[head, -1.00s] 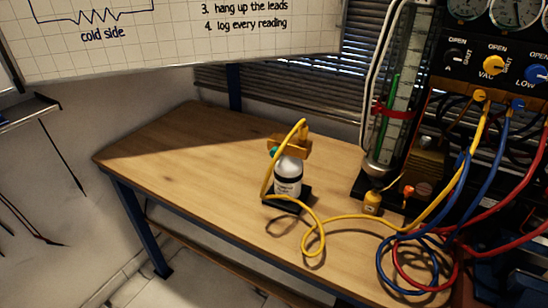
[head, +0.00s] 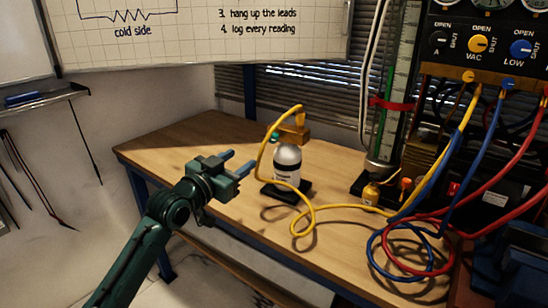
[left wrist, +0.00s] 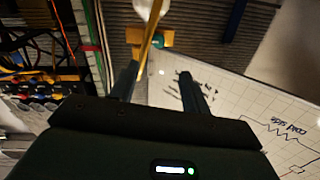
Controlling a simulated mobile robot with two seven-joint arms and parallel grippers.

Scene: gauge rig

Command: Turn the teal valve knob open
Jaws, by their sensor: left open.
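The small teal valve knob (head: 274,137) is on the left side of the brass valve block (head: 297,134), on top of a silver bottle (head: 287,158). A yellow hose partly crosses the knob. My left gripper (head: 241,161) is open and empty, to the left of the bottle and lower than the knob in the head view. In the left wrist view, the knob (left wrist: 158,57) shows beyond and between the open fingertips (left wrist: 159,70). I see no contact with it. My right gripper is not in view.
The yellow hose (head: 263,165) loops from the valve block down onto the wooden table (head: 180,150). Blue and red hoses (head: 410,245) coil at the right below the gauge panel (head: 455,42). The table's left part is clear.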

